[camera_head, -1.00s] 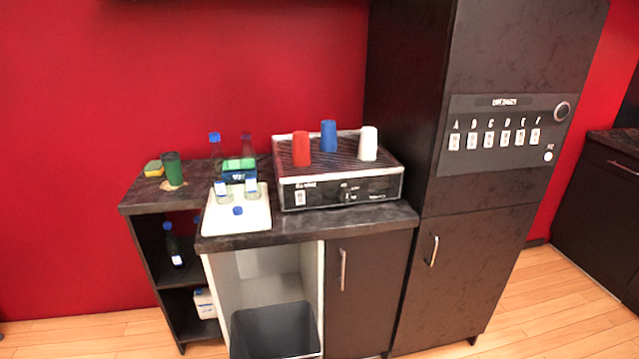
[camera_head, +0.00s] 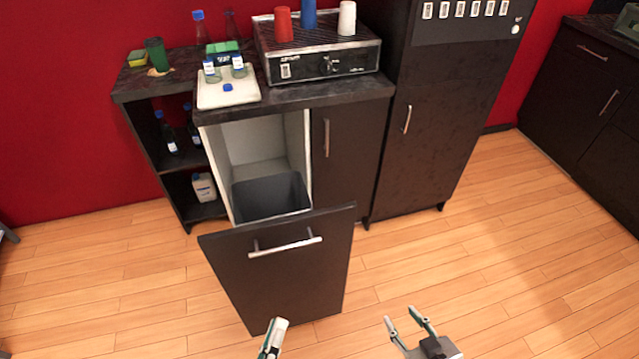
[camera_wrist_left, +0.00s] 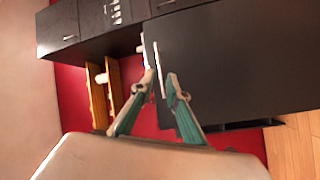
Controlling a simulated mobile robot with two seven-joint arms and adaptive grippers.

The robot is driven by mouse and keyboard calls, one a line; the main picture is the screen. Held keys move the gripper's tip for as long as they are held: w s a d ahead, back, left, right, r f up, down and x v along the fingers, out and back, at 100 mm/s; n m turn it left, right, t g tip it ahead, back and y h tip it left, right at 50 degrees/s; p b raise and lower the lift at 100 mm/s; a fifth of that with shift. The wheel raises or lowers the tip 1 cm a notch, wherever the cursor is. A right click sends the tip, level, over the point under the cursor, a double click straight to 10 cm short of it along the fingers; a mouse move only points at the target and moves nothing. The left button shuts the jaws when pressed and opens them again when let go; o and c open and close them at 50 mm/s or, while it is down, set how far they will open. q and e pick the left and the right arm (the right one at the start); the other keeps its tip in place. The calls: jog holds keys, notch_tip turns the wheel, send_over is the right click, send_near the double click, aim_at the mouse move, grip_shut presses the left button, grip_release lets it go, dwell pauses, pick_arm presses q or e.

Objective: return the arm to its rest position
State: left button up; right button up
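My left gripper (camera_head: 272,338) shows at the bottom of the head view, in front of and below the black pull-out front (camera_head: 275,280) with its silver handle (camera_head: 285,247). In the left wrist view the gripper's two green-and-grey fingers (camera_wrist_left: 161,78) are apart, with a gap between the tips. A pale bar shows behind that gap, and I see nothing clasped. My right gripper (camera_head: 400,318) is at the bottom right of the head view, open and empty over the floor. Most of both arms is out of view.
The pull-out front stands out from the cabinet, with a grey bin (camera_head: 270,195) behind it. The counter carries bottles, a white tray (camera_head: 228,92) and a machine (camera_head: 320,63) with three cups. A tall dark cabinet (camera_head: 430,120) stands right. Wood floor (camera_head: 470,270) is clear at the right.

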pick_arm(q)
jog(key=w+a+f+m+g+y, duration=0.1)
jog(key=w+a+f+m+g, duration=0.1)
jog(key=a+f+m, duration=0.3)
jog(key=w+a+f+m+g+y, duration=0.1)
jog(key=w+a+f+m+g, duration=0.2)
jog(key=a+f+m+g, duration=0.2)
jog(key=a+m, duration=0.1)
jog(key=m, duration=0.2)
jog(key=shift+w+a+f+m, duration=0.2)
jog(key=shift+w+a+m, duration=0.1)
jog(key=shift+m, duration=0.1)
